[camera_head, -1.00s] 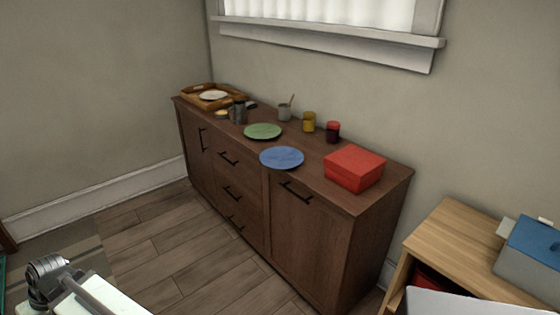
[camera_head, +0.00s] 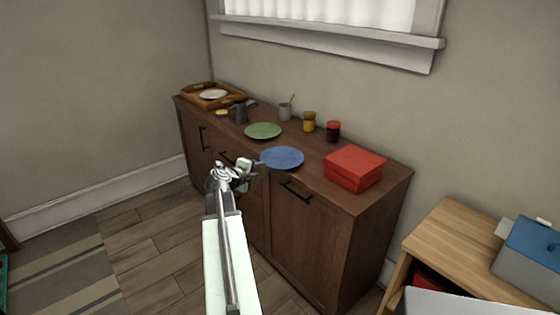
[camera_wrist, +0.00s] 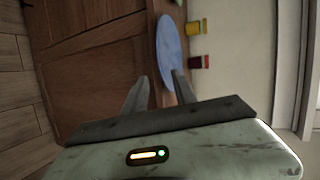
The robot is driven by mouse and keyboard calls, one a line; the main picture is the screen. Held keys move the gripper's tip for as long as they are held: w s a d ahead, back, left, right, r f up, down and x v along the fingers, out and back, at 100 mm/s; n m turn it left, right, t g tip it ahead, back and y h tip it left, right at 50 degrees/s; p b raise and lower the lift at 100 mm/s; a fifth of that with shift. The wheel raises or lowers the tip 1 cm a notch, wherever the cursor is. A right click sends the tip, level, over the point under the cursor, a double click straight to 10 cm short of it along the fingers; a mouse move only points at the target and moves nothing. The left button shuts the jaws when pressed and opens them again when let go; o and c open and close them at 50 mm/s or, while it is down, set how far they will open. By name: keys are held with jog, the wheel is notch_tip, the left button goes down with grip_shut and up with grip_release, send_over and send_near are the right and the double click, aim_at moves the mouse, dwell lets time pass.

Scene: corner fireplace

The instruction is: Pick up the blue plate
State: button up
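The blue plate (camera_head: 282,157) lies flat near the front edge of the brown cabinet's top. In the wrist view the plate (camera_wrist: 168,45) shows edge-on ahead of my fingers, tilted by the camera's roll. My gripper (camera_head: 259,163) is at the plate's left front rim in the head view; whether it touches the rim I cannot tell. In the wrist view my gripper (camera_wrist: 160,76) has its two fingers apart, with nothing clearly held between them. The near end of the plate is partly hidden by the right finger.
The cabinet (camera_head: 310,235) also bears a green plate (camera_head: 263,131), a red box (camera_head: 354,169), a yellow jar (camera_head: 309,122), a red jar (camera_head: 333,131), a grey cup (camera_head: 285,112) and a wooden tray (camera_head: 232,100). A wooden shelf unit (camera_head: 450,240) stands at right.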

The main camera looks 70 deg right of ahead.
aim_at(268, 166)
jog(key=b+x, duration=0.1)
jog(key=x, duration=0.1)
jog(key=b+x, duration=0.1)
jog(key=x, duration=0.5)
jog(key=shift+w+b, duration=0.4)
jog(key=shift+r, duration=0.1)
jog(key=shift+c, duration=0.3)
grip_shut()
dwell(0.6)
